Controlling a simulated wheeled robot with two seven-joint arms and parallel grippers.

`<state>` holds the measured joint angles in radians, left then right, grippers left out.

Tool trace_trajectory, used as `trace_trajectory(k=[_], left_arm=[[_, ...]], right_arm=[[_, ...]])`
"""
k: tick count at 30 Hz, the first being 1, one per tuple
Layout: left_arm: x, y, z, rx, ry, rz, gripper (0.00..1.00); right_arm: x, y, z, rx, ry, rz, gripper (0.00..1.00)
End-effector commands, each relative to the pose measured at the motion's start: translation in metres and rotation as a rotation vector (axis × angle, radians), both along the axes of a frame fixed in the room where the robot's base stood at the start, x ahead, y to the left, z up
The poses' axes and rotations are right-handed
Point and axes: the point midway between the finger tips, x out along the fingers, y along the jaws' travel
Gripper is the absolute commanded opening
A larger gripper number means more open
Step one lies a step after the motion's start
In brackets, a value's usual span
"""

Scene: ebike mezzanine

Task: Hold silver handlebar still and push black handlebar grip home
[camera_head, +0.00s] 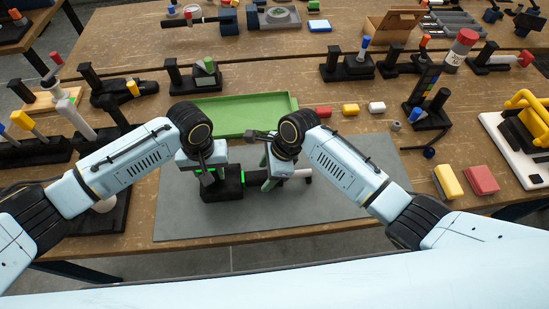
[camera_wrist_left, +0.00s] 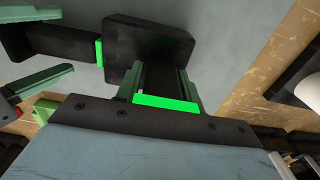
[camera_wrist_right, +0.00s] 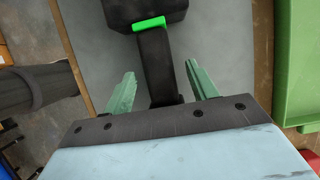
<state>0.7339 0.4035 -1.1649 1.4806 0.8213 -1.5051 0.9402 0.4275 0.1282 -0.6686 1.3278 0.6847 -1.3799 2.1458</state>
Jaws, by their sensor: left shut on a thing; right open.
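A black block (camera_head: 222,187) with bright green marks stands on the grey mat. It also shows in the left wrist view (camera_wrist_left: 150,45). A black bar (camera_wrist_left: 65,42), apparently the grip, runs out from the block past a green band. My right gripper (camera_head: 272,172) is open; in the right wrist view its fingers (camera_wrist_right: 160,90) stand apart on either side of the black bar (camera_wrist_right: 157,65). A pale piece (camera_head: 301,173) shows right of it; I cannot clearly make out the silver handlebar.
A green tray (camera_head: 240,103) lies just behind the grippers. Red, yellow and white blocks (camera_head: 350,109) sit right of it. Black stands with tools (camera_head: 430,112) line both sides. Yellow and red blocks (camera_head: 481,180) lie at right. The mat (camera_head: 185,215) is bare in front.

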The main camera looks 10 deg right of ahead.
Motion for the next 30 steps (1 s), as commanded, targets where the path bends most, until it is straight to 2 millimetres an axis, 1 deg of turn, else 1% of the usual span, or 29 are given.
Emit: trace_trajectory(k=[9,12,15,20,27,28,30], left_arm=[[0.001,0.0,0.001,-0.001,-0.001,0.001,0.01],[0.001,0.0,0.001,-0.001,-0.001,0.001,0.01],[0.001,0.0,0.001,-0.001,-0.001,0.001,0.01],[0.001,0.0,0.001,-0.001,-0.001,0.001,0.01],[0.001,0.0,0.001,-0.001,-0.001,0.001,0.01],[0.0,0.0,0.001,-0.001,-0.001,0.001,0.41],[0.0,0.0,0.001,0.0,-0.001,0.0,0.5]], right_arm=[[0.001,-0.025,0.062,0.003,-0.005,0.001,0.58],[0.0,-0.032,0.077,0.001,-0.003,0.0,0.58],[0.0,-0.036,0.088,0.001,-0.002,0.0,0.58],[0.0,-0.039,0.096,0.001,0.0,0.001,0.58],[0.0,-0.04,0.097,0.001,0.0,0.001,0.58],[0.0,-0.04,0.097,0.001,0.0,0.001,0.58],[0.0,-0.04,0.097,0.001,0.0,0.001,0.58]])
